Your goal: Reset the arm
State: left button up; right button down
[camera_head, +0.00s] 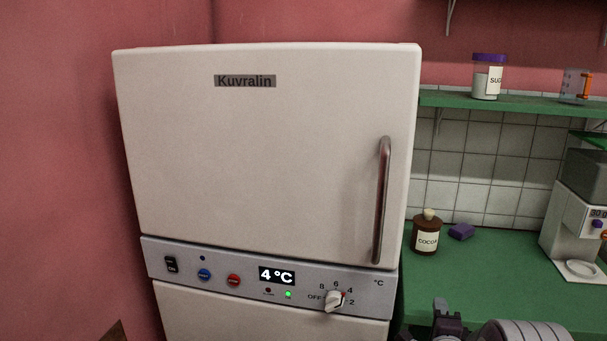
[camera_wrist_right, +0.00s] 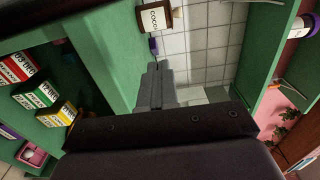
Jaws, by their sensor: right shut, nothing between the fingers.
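My right gripper (camera_head: 447,318) shows at the bottom edge of the head view, in front of the green counter and right of the fridge. In the right wrist view the right gripper (camera_wrist_right: 155,88) has its grey fingers together, with nothing held between them. My left gripper is not in either view.
A white fridge (camera_head: 250,150) with a closed door fills the middle. The green counter (camera_head: 480,275) holds a cocoa jar (camera_head: 426,238), a purple block (camera_head: 461,231) and a white machine (camera_head: 580,230). A green shelf (camera_head: 520,104) above holds a sugar jar (camera_head: 488,80) and a measuring cup (camera_head: 574,84).

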notch_tip(320, 180, down, 7)
jog(key=s+n+g+y, duration=0.1)
jog(key=s+n+g, duration=0.1)
jog(key=n+g, duration=0.25)
jog(key=s+a+f+n+g+y, duration=0.1)
jog(key=s+a+f+n+g, duration=0.3)
jog(key=s, duration=0.4)
jog(key=s+a+f+n+g+y, duration=0.2)
jog(key=s+a+n+g, duration=0.15)
jog(key=s+n, duration=0.35)
jog(key=s+a+r+n+g, duration=0.2)
jog(key=s+n, duration=0.1)
jog(key=s, duration=0.4)
jog(key=s+a+r+n+g, duration=0.1)
jog(key=s+r+n+g, duration=0.15)
jog(key=s, duration=0.35)
pick_arm(q)
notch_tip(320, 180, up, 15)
jog(key=p, duration=1.5)
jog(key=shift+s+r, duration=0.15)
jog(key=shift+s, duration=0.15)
pick_arm(e)
notch_tip(320, 180, up, 17)
jog(key=a, duration=0.1)
jog(key=shift+w+a, duration=0.15)
jog(key=shift+a, duration=0.05)
jog(key=shift+f+t, duration=0.1)
jog(key=shift+t, duration=0.15)
